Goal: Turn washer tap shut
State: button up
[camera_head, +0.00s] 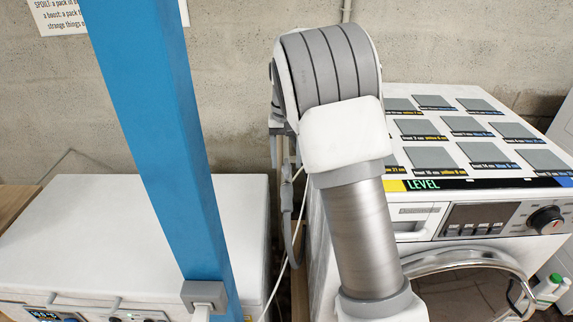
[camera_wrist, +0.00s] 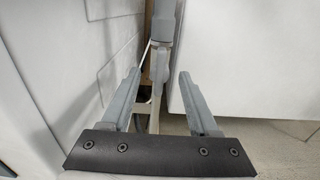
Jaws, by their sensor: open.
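My gripper (camera_wrist: 158,74) is open in the wrist view, with its two grey fingers apart and nothing between their tips touching either one. Just beyond the fingertips, in the narrow gap, is a grey upright fitting (camera_wrist: 163,28) with a thinner part below it. It may be the tap or its hose; the handle's position cannot be made out. In the head view a grey hose (camera_head: 287,196) hangs in the gap beside the washer (camera_head: 423,215). My arm covers part of the gap and the washer's left side, and my gripper is out of sight there.
A white appliance (camera_head: 140,225) stands left of the gap. The washer's top carries several grey squares with labels. A green-capped bottle (camera_head: 549,288) is near the washer door. A blue post (camera_head: 160,130) crosses the head view at left. A concrete wall (camera_head: 228,100) is behind.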

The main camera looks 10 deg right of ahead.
jog(key=shift+f, duration=1.05)
grip_shut()
